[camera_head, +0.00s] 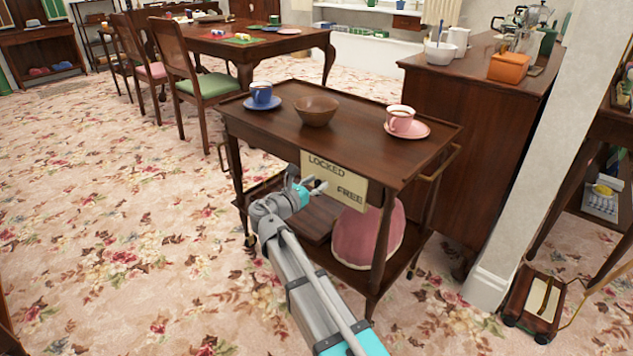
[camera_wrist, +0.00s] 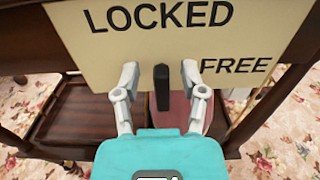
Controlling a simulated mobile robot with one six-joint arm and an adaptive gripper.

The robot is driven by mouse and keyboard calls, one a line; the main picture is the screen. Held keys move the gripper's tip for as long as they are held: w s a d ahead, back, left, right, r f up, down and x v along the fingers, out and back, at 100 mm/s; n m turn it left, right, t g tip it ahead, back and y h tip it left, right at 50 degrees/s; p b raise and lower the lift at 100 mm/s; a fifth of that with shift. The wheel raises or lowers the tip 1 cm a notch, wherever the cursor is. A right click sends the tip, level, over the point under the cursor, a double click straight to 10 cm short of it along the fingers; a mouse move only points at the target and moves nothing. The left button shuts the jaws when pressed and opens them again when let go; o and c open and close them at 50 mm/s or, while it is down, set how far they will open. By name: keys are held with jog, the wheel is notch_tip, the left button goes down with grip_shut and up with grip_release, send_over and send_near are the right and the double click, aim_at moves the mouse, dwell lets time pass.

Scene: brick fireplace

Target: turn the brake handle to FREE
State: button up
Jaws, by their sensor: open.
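The brake handle (camera_wrist: 162,88) is a short dark upright bar in the wrist view, in front of the cream sign (camera_wrist: 110,52). The sign reads LOCKED at its upper left and FREE at its lower right. The handle stands below and between the two words. My gripper (camera_wrist: 161,78) is open, with one finger on each side of the handle and a visible gap to both. In the head view my gripper (camera_head: 312,187) is at the sign (camera_head: 345,190) on the front of the wooden trolley (camera_head: 350,125); the handle cannot be made out there.
The trolley top holds a blue cup (camera_head: 261,93), a wooden bowl (camera_head: 316,112) and a pink cup (camera_head: 400,118). A pink domed thing (camera_head: 365,240) sits on the lower shelf. A wooden cabinet (camera_head: 455,150) stands close behind at right. Open carpet lies left.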

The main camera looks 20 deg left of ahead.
jog(key=shift+w+d, duration=0.2)
jog(key=shift+w, duration=0.25)
jog(key=c, duration=0.7)
jog(key=shift+a, duration=0.2)
grip_shut()
jog(key=shift+d, duration=0.1)
